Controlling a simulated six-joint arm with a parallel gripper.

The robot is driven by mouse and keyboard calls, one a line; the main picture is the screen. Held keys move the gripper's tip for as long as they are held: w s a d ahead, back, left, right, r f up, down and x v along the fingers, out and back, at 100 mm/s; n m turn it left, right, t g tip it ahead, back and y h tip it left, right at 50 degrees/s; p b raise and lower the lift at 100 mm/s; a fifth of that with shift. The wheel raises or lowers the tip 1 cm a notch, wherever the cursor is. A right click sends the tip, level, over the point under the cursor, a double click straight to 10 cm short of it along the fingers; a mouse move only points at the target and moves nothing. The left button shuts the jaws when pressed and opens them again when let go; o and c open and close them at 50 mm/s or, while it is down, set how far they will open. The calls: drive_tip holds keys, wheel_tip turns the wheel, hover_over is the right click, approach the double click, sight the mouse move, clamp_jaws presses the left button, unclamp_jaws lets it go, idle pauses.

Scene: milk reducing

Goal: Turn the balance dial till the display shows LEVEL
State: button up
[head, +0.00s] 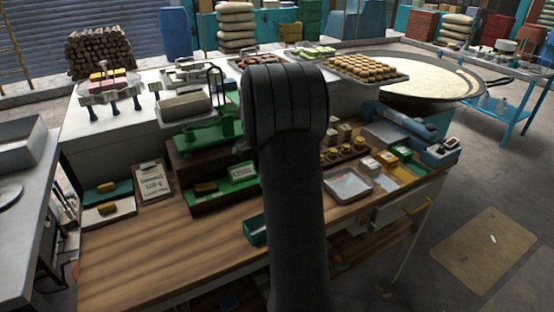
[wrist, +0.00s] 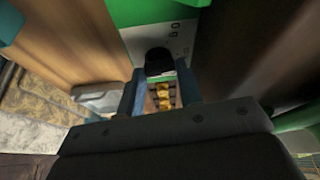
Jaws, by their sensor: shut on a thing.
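The balance is a green scale (head: 205,138) on a dark wooden base at the middle of the bench, partly hidden behind my arm in the head view. Its display (head: 243,171) is a pale panel in a green frame with dark lettering, too small to read surely. In the wrist view the black dial (wrist: 158,62) stands out from a pale plate with markings on the green housing. My gripper (wrist: 159,76) has its two blue-grey fingers on either side of the dial, shut on it. In the head view my arm hides the dial and the fingers.
A metal tray (head: 348,184) and a row of brass weights (head: 345,152) are right of my arm. A green box (head: 256,230) lies near the front edge. A written card (head: 152,180) stands left of the balance.

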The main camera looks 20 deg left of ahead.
drive_tip(key=shift+m+g, duration=0.3)
drive_tip(key=shift+m, duration=0.4)
drive_tip(key=o, duration=1)
drive_tip(key=v, duration=1.7)
drive_tip(key=shift+a+r, duration=0.15)
drive_tip(key=shift+a, duration=0.2)
